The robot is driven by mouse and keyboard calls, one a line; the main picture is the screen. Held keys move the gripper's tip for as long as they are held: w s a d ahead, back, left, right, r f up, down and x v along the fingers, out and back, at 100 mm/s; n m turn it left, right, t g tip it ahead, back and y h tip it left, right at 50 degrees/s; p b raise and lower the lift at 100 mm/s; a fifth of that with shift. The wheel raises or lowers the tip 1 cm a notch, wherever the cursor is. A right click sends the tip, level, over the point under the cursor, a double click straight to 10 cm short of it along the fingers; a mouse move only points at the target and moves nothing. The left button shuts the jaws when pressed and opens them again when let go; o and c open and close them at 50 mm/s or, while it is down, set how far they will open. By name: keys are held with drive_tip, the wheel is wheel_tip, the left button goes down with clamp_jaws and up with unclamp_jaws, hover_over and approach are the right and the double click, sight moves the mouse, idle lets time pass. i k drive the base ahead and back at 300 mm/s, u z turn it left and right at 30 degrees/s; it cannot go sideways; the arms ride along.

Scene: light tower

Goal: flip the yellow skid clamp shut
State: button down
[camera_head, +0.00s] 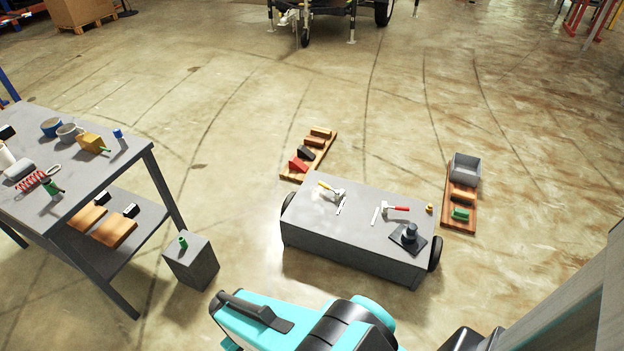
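The yellow skid clamp (329,188) is on top of the grey skid (345,254), toward its back left. Its yellow handle points to the upper left from a silver body, and a short silver bar lies just below it. It is too small to tell surely whether it is open or shut. A similar clamp with a red handle (399,209) sits to its right on the same skid. My teal and black arm shows at the bottom edge, in front of the skid and apart from the clamp. My gripper is not in view.
A black block with a knob (409,237) sits on the skid's right end. Wooden boards with blocks lie behind (321,148) and right (459,223) of the skid. A grey pedestal (192,264) and a cluttered workbench (101,177) stand left. Floor behind is largely clear.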

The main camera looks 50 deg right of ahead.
sight(337, 194)
drive_tip(key=z, duration=0.3)
drive_tip(key=i, duration=1.55)
drive_tip(key=u, duration=0.15)
